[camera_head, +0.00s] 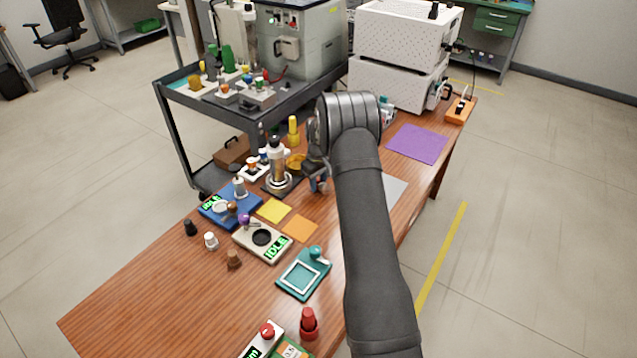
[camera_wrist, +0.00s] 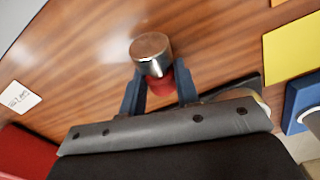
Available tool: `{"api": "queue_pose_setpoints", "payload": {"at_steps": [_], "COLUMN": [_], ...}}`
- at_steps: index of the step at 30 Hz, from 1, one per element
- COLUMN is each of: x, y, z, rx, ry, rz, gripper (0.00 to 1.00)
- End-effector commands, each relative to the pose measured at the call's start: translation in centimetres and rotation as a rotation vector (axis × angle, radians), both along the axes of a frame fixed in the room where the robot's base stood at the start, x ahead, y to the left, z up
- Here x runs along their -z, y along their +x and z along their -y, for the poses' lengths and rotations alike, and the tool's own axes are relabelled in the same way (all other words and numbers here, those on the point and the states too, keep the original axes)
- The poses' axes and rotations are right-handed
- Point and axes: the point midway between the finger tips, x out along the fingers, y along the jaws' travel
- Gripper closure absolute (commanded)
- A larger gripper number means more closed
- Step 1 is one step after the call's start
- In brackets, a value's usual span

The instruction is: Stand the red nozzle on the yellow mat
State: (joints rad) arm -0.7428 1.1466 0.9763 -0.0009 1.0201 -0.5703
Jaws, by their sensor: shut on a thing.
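My gripper (camera_head: 318,182) is over the table, right of the metal stand, and partly hidden by my arm in the head view. In the wrist view its blue fingers (camera_wrist: 160,92) are shut on the red nozzle (camera_wrist: 160,86). The nozzle shows a red part between the fingers and a shiny metal end with a brownish face pointing away from the gripper. The head view does not show it clearly. The yellow mat (camera_head: 274,210) lies bare on the table, left of and nearer than my gripper. It also shows at the right of the wrist view (camera_wrist: 296,48).
An orange mat (camera_head: 300,228) adjoins the yellow one. A blue device (camera_head: 215,212), a scale (camera_head: 252,248) and a metal stand (camera_head: 277,182) are close by. A teal tray (camera_head: 290,284) and another red object (camera_head: 309,325) stand nearer. The front left table is clear.

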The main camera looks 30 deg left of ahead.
Motion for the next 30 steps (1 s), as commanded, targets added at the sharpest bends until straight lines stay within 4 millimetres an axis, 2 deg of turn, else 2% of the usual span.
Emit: {"api": "queue_pose_setpoints", "payload": {"at_steps": [11,12,15,25,30], "x": [0.5,0.6,0.5,0.2,-2.1], "y": [0.0,0.0,0.0,0.1,0.1], "z": [0.0,0.0,0.0,0.0,-0.1], "rx": [0.0,0.0,0.0,0.0,0.0], "ry": [0.001,0.001,0.001,0.002,0.004], "rz": [0.001,0.001,0.001,0.001,0.004], "gripper": [0.95,0.67,0.49,0.49,0.49]}}
